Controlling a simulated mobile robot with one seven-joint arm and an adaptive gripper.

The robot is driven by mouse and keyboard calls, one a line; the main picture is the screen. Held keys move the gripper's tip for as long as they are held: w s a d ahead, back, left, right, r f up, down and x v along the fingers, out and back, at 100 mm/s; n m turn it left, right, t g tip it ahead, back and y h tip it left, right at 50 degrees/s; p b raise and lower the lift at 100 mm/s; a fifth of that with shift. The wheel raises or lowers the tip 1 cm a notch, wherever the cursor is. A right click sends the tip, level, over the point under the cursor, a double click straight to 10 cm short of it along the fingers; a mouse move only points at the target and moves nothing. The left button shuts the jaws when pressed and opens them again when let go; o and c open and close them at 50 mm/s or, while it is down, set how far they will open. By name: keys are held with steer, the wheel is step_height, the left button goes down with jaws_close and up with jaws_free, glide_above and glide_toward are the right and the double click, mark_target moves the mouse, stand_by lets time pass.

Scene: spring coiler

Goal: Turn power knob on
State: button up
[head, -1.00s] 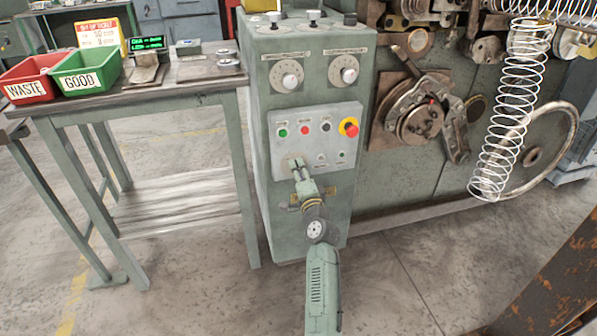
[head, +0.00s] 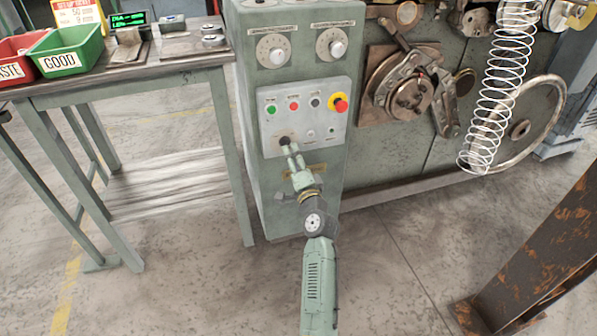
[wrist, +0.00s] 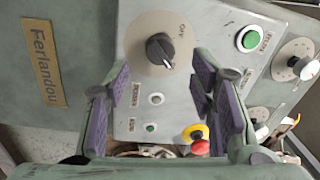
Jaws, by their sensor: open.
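The power knob is a dark rotary knob on a round beige plate, low on the grey control panel. In the wrist view the knob (wrist: 160,50) has a light pointer line slanting to lower right, and part of a label reading like "OFF" shows on the plate. It also shows in the head view (head: 284,141), just beyond my fingertips. My gripper (wrist: 160,68) is open, its purple-padded fingers apart either side of the knob's lower part in the picture. Contact cannot be told. My gripper also shows in the head view (head: 291,152).
A green button (head: 271,110), a red button (head: 294,106) and a red-and-yellow emergency stop (head: 340,105) sit above the knob. A side table (head: 160,68) with bins stands left. The coiler's wheel (head: 520,130) and a rusty beam (head: 540,255) are at right.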

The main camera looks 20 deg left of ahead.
steer(key=v, duration=0.6)
steer(key=shift+s+d, duration=0.15)
steer(key=shift+s, duration=0.15)
